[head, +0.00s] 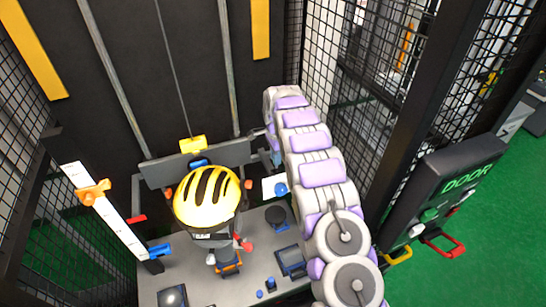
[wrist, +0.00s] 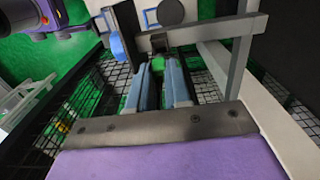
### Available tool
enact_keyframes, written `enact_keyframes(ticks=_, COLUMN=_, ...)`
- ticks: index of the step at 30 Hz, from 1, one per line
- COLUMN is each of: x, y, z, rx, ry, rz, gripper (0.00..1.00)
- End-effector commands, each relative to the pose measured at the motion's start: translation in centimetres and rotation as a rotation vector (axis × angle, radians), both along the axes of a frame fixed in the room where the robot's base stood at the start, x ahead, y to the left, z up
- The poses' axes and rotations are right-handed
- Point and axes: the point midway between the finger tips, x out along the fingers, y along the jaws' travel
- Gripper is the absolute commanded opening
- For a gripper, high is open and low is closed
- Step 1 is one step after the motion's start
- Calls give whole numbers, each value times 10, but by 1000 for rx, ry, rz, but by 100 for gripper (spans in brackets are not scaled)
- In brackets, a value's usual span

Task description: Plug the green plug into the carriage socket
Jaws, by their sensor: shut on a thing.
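The green plug (wrist: 158,63) shows between the tips of the two light-blue fingers of my gripper (wrist: 160,72) in the wrist view. The gripper is shut on it, and the fingers hide part of the plug. A small dark block (wrist: 158,41) lies just beyond the plug; I cannot tell whether it is the socket or whether they touch. In the head view the grey carriage crossbar (head: 160,171) hangs behind the yellow helmet. My arm reaches toward the crossbar's right end, and the plug and fingertips are hidden there.
The yellow striped helmet (head: 207,195) sits on a dummy above a grey table (head: 195,288). A white scale (head: 108,215) with orange and blue markers stands at left. A DOOR panel (head: 450,180) and mesh walls are at right. A grey frame (wrist: 240,55) is close beside the fingers.

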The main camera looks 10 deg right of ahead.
Motion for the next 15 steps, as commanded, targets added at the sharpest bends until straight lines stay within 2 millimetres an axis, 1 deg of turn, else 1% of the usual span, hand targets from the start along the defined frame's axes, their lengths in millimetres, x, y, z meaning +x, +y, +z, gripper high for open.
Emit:
enact_keyframes(ticks=3, x=0, y=2, z=-1, rx=-4, ry=0, rz=1, gripper=1)
enact_keyframes(ticks=15, x=0, y=-3, z=-4, rx=-4, ry=-1, rz=2, gripper=1)
